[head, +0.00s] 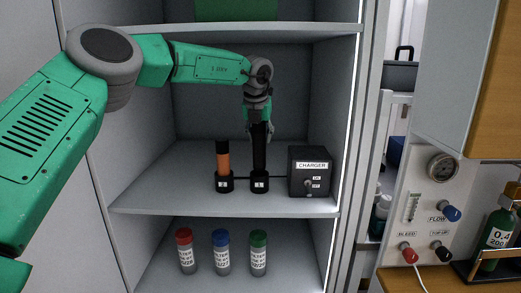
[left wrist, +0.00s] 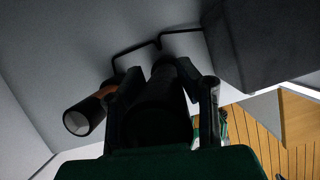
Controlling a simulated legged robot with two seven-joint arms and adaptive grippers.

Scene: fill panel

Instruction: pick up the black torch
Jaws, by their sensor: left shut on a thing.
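The black torch (head: 259,157) stands upright on the cabinet's middle shelf, its lower end at the right black charging base (head: 260,185). I cannot tell whether it is seated in the base or just clear of it. My left gripper (head: 260,132) comes down from above and is shut on the torch's upper part. In the left wrist view, the dark torch (left wrist: 158,108) lies between the two fingers of the gripper (left wrist: 163,95). The gripper hides the torch's top in the head view. My right gripper is not in view.
An orange torch (head: 223,160) with a black top stands in the left base (head: 223,184), close beside. A charger box (head: 311,172) stands to the right. The shelf above (head: 262,30) is over my arm. Red-, blue- and green-capped bottles (head: 221,252) stand below.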

